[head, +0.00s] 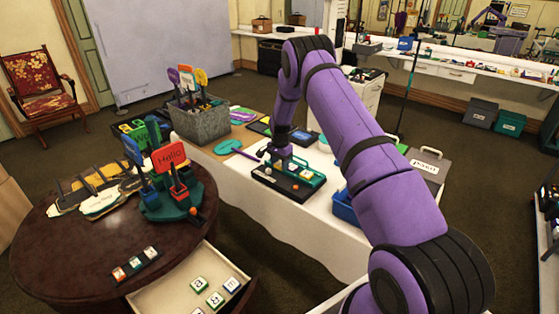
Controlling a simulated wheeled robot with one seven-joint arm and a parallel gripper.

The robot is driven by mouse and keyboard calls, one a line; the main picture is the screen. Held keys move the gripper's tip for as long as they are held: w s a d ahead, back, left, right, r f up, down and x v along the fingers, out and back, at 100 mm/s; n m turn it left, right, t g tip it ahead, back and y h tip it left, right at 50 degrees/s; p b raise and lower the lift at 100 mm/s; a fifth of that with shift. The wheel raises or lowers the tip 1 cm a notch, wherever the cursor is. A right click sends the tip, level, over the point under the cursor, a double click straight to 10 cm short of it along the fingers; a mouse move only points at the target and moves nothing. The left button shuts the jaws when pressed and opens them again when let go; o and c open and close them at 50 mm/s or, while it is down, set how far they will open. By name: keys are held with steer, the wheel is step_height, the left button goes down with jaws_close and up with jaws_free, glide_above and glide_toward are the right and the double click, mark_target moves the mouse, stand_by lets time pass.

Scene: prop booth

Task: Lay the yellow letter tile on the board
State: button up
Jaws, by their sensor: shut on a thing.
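My gripper (272,158) is low over a black tray with a green strip (309,184) on the white table. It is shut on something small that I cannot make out. No plainly yellow letter tile shows. A dark narrow board (124,286) on the round table carries a row of letter tiles, one with red edges (118,274) and one with blue edges (150,252). More letter tiles lie in the open drawer, with green edges (198,285) and blue edges (232,285).
The round brown table (55,270) also holds paddle signs in a green stand (165,208) and model boats (100,203). The open drawer (165,300) juts out in front. A blue bin (345,208) is right of the tray.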

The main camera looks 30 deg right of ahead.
steer(key=w+d, duration=0.1)
steer(key=w, duration=0.1)
steer(key=w+d, duration=0.1)
steer(key=w, duration=0.2)
steer(key=w+d+f, duration=0.1)
steer(key=w+d, duration=0.1)
steer(key=w, duration=0.1)
steer(key=shift+w, duration=0.2)
steer(key=shift+f, duration=1.7)
steer(key=shift+f, duration=0.15)
steer(key=o, duration=0.9)
